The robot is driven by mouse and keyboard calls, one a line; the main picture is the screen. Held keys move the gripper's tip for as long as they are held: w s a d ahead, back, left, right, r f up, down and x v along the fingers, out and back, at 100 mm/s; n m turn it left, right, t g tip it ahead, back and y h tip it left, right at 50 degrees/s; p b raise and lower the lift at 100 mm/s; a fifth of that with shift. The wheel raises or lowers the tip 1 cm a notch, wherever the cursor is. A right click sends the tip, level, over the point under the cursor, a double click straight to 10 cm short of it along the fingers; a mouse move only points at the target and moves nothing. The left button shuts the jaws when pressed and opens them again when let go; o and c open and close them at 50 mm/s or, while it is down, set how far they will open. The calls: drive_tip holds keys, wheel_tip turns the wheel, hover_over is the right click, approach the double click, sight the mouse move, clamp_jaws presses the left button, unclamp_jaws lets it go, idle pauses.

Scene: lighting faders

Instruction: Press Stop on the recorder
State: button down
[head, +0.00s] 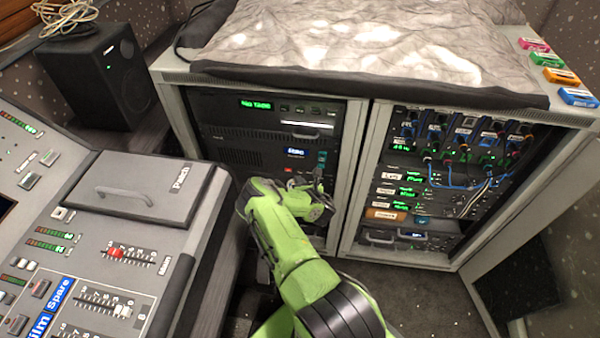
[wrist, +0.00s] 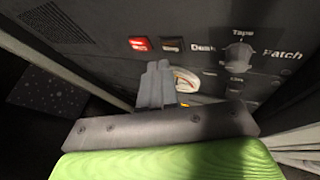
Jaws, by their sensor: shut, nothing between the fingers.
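A rack unit with a green display (head: 255,104) and a row of small buttons (head: 300,109) sits at the top of the left rack bay; I cannot tell for certain whether it is the recorder. No Stop label is readable. My gripper (head: 320,185) is in front of the lower part of that bay. In the wrist view my gripper (wrist: 155,70) is shut and empty, its fingertips close to a dark panel, below a red lit button (wrist: 140,44) and a dark button (wrist: 173,45). I cannot tell whether the fingertips touch the panel.
A selector knob (wrist: 238,55) marked Desk, Tape and Patch is right of my fingers. The right bay (head: 465,135) has patch cables hanging in front. The mixing desk (head: 100,250) stands at left. A crumpled cloth (head: 340,40) covers the rack top. Carpet at lower right is clear.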

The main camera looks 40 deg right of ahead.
idle(0.8)
drive_tip(key=shift+w+d, duration=0.25)
drive_tip(key=shift+d, duration=0.1)
drive_tip(key=shift+w+d, duration=0.2)
drive_tip(key=shift+d, duration=0.05)
idle(0.6)
drive_tip(key=shift+s+a, duration=0.45)
drive_tip(key=shift+a, duration=0.15)
drive_tip(key=s+a, duration=0.1)
drive_tip(key=a, duration=0.1)
drive_tip(key=s+a, duration=0.2)
idle(0.4)
drive_tip(key=shift+s+f, duration=0.1)
idle(0.7)
